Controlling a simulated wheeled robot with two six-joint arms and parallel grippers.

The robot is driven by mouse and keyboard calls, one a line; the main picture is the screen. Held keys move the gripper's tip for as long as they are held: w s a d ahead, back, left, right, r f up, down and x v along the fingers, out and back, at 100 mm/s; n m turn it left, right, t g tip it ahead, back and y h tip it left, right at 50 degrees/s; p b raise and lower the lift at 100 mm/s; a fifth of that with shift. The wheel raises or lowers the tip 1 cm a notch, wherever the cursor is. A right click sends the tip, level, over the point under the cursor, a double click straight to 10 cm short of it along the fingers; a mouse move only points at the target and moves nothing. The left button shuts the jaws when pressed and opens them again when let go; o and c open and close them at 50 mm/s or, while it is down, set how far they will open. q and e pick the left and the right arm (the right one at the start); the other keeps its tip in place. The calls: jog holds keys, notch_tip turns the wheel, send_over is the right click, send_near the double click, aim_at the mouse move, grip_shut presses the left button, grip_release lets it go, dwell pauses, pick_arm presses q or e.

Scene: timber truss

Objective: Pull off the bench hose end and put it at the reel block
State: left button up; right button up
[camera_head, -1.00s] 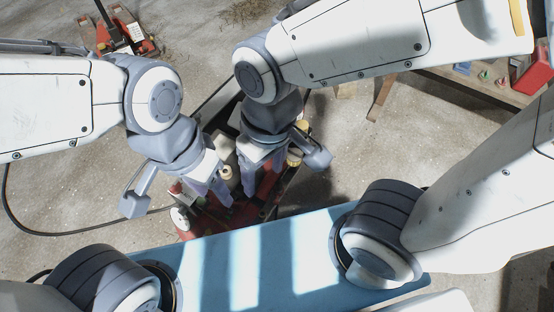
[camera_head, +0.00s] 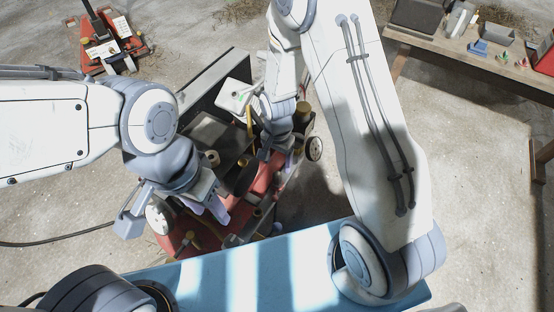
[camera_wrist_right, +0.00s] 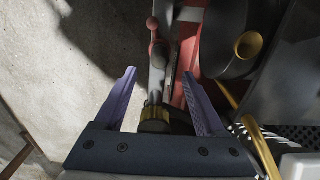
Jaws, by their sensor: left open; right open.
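My right gripper (camera_head: 277,157) is over the right part of a red wheeled unit (camera_head: 268,180). In the right wrist view my right gripper (camera_wrist_right: 159,76) is open, its two lavender fingers apart on either side of a grey pipe (camera_wrist_right: 156,84) with a brass collar (camera_wrist_right: 155,117) near the palm. I cannot tell whether this fitting is the bench hose end. My left gripper (camera_head: 220,210) is open over the near left part of the red unit. The reel block cannot be made out.
A dark hose (camera_head: 50,243) lies on the floor at left. A red jack-like machine (camera_head: 112,55) stands back left. A wooden bench (camera_head: 480,65) with small items is back right. A blue surface (camera_head: 265,270) lies in front. A wheel (camera_head: 313,149) shows on the unit's right.

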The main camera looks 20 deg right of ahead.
aim_at(277, 173)
notch_tip(277, 173, down, 9)
jog(key=shift+r+b, duration=0.2)
jog(key=shift+b, duration=0.75)
grip_shut()
jog(key=c, duration=0.7)
grip_release()
grip_shut()
jog(key=shift+r+p, duration=0.7)
